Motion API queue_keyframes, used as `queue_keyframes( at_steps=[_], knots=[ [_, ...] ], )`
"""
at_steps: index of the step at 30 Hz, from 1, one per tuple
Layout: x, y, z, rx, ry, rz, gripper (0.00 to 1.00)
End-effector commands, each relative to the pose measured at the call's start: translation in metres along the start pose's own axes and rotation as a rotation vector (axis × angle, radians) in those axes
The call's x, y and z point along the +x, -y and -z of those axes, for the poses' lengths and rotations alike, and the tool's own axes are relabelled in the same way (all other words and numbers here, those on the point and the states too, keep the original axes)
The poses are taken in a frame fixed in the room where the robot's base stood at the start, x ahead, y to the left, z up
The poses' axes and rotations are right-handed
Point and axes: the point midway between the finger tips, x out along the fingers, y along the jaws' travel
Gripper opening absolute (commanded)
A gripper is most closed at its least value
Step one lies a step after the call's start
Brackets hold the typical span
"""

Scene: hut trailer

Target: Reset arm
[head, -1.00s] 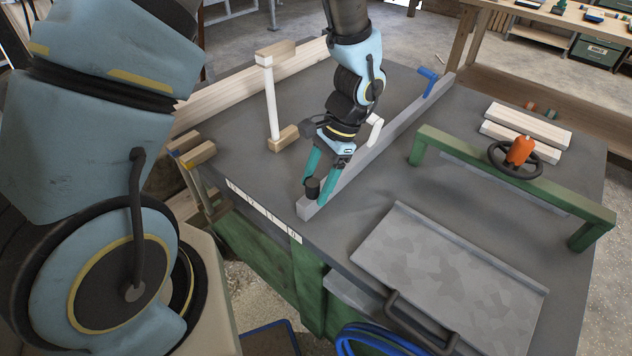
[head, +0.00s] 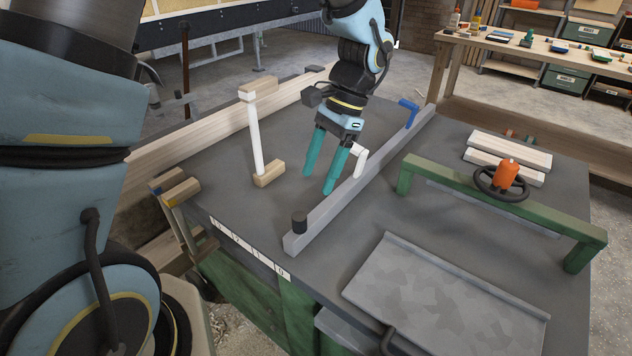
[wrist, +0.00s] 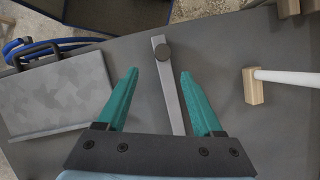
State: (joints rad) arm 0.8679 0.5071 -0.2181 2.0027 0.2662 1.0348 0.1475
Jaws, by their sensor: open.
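My gripper (head: 328,183) is open and empty, its two teal fingers pointing down above the dark grey bench (head: 225,180). It is left of and close to the long grey bar (head: 335,205), apart from the black knob (head: 299,222) on the bar's near end. In the wrist view the open fingers (wrist: 158,88) sit on either side of the bar (wrist: 168,88), with the black knob (wrist: 162,52) between and beyond the fingertips. A white handle (head: 358,163) stands just right of the fingers.
A white post with wooden ends (head: 256,140) stands left of my gripper. A blue handle (head: 409,111) is at the bar's far end. To the right are a green rail (head: 470,198), an orange-handled wheel (head: 507,174) and a grey metal sheet (head: 430,290).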

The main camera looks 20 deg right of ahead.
Motion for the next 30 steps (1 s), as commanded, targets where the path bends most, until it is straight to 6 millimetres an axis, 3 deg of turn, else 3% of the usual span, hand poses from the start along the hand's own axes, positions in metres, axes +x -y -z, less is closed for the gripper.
queue_keyframes(
  at_steps=[12, 17, 20, 24, 30],
  knots=[
    [0.000, 0.000, 0.000, -0.002, -0.001, -0.001, 0.68],
    [0.004, 0.021, -0.020, -0.100, -0.038, -0.027, 0.68],
    [0.011, 0.051, -0.054, -0.265, -0.101, -0.067, 0.68],
    [0.028, 0.092, -0.119, -0.580, -0.217, -0.125, 0.68],
    [0.055, 0.119, -0.208, -1.011, -0.363, -0.167, 0.68]
  ],
)
